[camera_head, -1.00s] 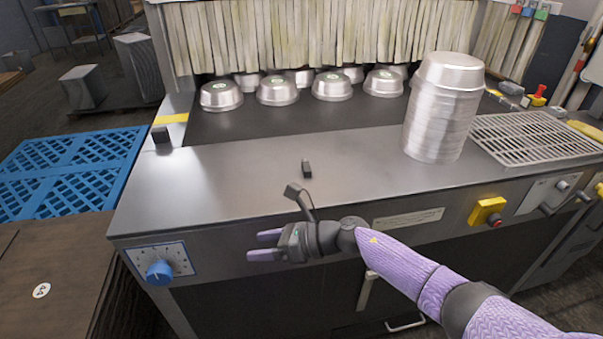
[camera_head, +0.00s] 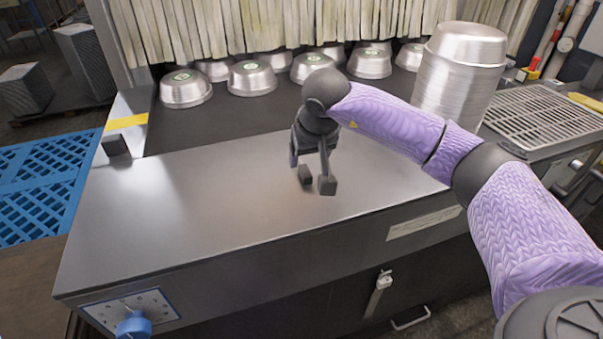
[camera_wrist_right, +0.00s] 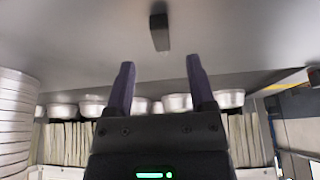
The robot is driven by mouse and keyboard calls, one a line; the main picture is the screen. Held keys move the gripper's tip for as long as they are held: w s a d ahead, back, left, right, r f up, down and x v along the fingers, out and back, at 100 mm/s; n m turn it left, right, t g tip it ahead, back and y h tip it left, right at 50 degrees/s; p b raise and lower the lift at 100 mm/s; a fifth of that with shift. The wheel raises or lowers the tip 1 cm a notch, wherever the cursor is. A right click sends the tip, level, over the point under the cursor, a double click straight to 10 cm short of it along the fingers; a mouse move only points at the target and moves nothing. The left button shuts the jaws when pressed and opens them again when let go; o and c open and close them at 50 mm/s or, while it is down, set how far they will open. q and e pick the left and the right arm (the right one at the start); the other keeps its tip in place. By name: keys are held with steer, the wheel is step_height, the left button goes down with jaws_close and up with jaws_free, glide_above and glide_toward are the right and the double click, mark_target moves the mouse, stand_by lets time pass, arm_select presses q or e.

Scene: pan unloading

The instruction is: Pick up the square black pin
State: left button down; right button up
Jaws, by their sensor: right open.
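The square black pin (camera_head: 305,175) is a small dark block on the bare steel counter, just below my right gripper in the head view. In the right wrist view the pin (camera_wrist_right: 159,34) shows beyond the fingertips, roughly in line with the gap between them. My right gripper (camera_head: 311,160) hangs over the counter, pointing down. Its two purple fingers are spread and empty in the right wrist view (camera_wrist_right: 160,72), apart from the pin. The wrist camera block partly crowds the pin in the head view. My left gripper is not in view.
Upturned metal pans (camera_head: 252,78) stand in rows on the dark belt behind, before a strip curtain. A tall stack of pans (camera_head: 458,85) stands at the right. Another black block (camera_head: 114,145) sits at the counter's left edge. The counter's left part (camera_head: 180,205) is clear.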

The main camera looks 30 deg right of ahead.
mark_target(306, 172)
steer(key=b+x, duration=0.1)
steer(key=x, duration=0.3)
steer(key=shift+a+f, duration=0.1)
steer(key=shift+f, duration=0.35)
steer(key=shift+r, duration=0.1)
jaws_close()
